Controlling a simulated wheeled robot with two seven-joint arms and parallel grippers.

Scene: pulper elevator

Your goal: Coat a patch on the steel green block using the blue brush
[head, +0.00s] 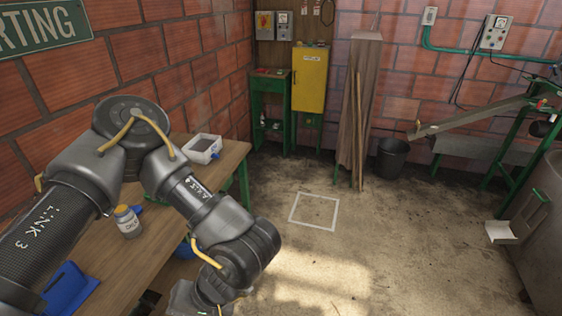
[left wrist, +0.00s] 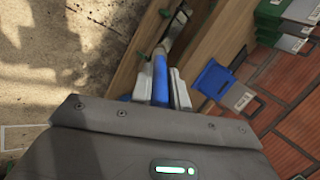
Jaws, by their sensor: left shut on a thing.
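My left gripper (left wrist: 161,82) is shut on the blue handle of the blue brush (left wrist: 161,68) in the left wrist view. The brush points away from my gripper, toward the top of that view, and its far end looks pale or metallic. In the head view my left arm hangs in front of the wooden bench, and its fingers are not clearly seen. I cannot tell whether one is the steel green block. My right gripper is not in view.
The wooden bench (head: 158,232) runs along the left brick wall. A black bucket (head: 392,158) stands at the back. The floor around the white marked square (head: 314,226) is clear.

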